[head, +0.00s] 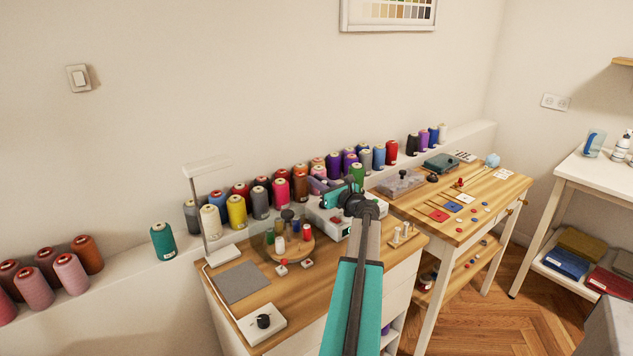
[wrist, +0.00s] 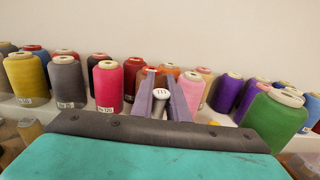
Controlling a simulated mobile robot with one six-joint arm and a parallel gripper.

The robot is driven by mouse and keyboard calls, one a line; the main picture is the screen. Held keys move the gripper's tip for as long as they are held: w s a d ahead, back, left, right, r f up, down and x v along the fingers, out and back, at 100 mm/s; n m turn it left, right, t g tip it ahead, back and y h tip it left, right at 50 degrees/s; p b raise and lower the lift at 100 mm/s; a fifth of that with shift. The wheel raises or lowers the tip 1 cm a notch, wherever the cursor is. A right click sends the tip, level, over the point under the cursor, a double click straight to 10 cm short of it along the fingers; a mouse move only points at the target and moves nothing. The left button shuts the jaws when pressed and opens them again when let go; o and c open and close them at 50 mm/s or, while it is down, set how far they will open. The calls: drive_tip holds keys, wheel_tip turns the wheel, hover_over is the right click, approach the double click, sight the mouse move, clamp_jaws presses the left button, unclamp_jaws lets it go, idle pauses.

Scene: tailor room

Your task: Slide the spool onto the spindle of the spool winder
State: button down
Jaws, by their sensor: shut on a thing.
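My gripper (wrist: 160,82) shows in the wrist view with its two grey-purple fingers closed around a small spool (wrist: 160,94). The spool's pale, marked end faces the camera; the rest of it is mostly hidden between the fingers. In the head view my gripper (head: 318,186) is above the back of the wooden worktop, in front of the row of thread cones. A white box-shaped machine (head: 328,224), apparently the spool winder, stands below it, partly covered by my arm. Its spindle cannot be made out. The spool appears held above the machine, apart from it.
Many thread cones (head: 237,211) line the ledge behind the worktop (head: 225,264). A round wooden stand (head: 292,249) holds small spools left of the machine. A lamp (head: 210,170) stands farther left. A peg rack (head: 401,237) is at right.

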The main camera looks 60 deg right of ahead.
drive_tip(key=shift+f+b, duration=1)
drive_tip(key=shift+f, duration=0.75)
idle(0.5)
drive_tip(key=c, duration=1.6)
unclamp_jaws()
drive_tip(key=shift+c, duration=0.2)
drive_tip(key=shift+s, duration=0.15)
drive_tip(key=b+v, duration=0.1)
drive_tip(key=v, duration=1.1)
drive_tip(key=shift+s+a, duration=0.3)
drive_tip(key=shift+s, duration=0.4)
drive_tip(key=shift+r, duration=0.15)
